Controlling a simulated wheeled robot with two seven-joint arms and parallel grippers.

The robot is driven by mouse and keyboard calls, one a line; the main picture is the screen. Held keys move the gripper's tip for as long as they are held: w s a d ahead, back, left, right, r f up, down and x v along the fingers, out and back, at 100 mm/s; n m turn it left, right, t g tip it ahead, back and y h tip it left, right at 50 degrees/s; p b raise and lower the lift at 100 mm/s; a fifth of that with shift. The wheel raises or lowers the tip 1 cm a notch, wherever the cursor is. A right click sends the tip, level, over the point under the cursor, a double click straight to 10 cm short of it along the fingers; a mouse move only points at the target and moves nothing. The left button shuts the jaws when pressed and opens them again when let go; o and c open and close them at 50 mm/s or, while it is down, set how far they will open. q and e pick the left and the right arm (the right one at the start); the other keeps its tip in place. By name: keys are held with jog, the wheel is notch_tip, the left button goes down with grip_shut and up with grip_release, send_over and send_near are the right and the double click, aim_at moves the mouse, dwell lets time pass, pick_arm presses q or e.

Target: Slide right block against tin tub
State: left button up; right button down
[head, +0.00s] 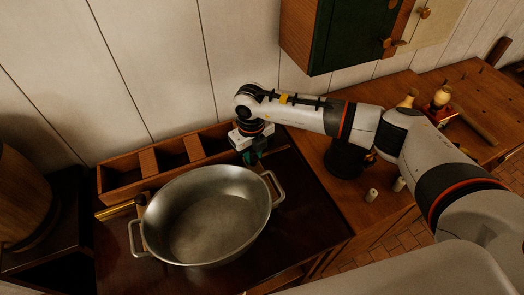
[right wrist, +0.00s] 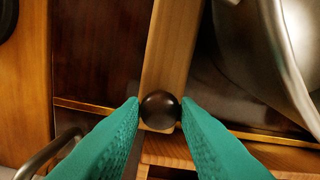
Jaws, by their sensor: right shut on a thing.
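The tin tub (head: 205,215) is a wide grey metal oval with side handles, standing on the dark counter. Its rim also shows at the right of the right wrist view (right wrist: 285,70). The right block (right wrist: 172,50) is a pale wooden bar with a dark round knob (right wrist: 160,108). My right gripper (head: 250,157) has green fingers, shut on this knob behind the tub's right side. A dark gap shows between block and tub, narrowing towards the top of the wrist view; contact there is unclear. A left block (head: 140,207) stands partly hidden by the tub's left side.
A wooden rack with compartments (head: 120,175) lies along the wall behind the tub. A dark cylinder (head: 346,160) stands on the wooden bench right of it, near two small pale pegs (head: 371,195). A green cabinet (head: 360,35) hangs above. The counter's front right is clear.

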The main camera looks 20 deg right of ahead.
jog(key=c, duration=1.1)
grip_release()
notch_tip(320, 180, up, 12)
jog(key=b, duration=0.4)
jog(key=shift+a, duration=0.1)
